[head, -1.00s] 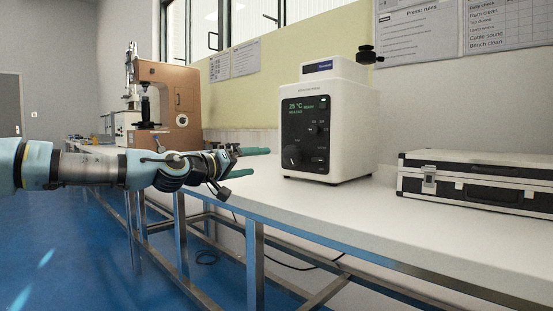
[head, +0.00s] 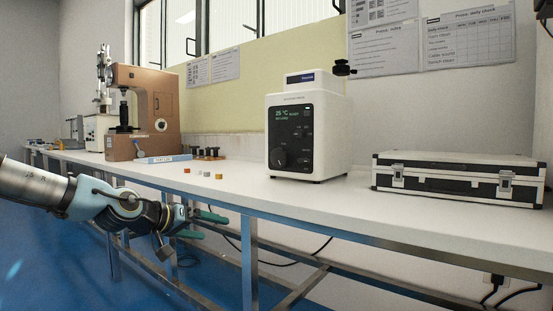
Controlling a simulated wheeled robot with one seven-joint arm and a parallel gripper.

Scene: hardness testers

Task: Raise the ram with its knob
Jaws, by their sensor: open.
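A white press-like machine (head: 330,130) with a dark front panel and a lit green display stands on the bench.
The white bench (head: 300,197) has a black-and-silver case (head: 460,178) at right. Small coloured blocks (head: 203,174), a blue-labelled strip (head: 164,158) and a brown tester (head: 146,100) are at left. Bench top just before the machine is clear. Metal legs stand below.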

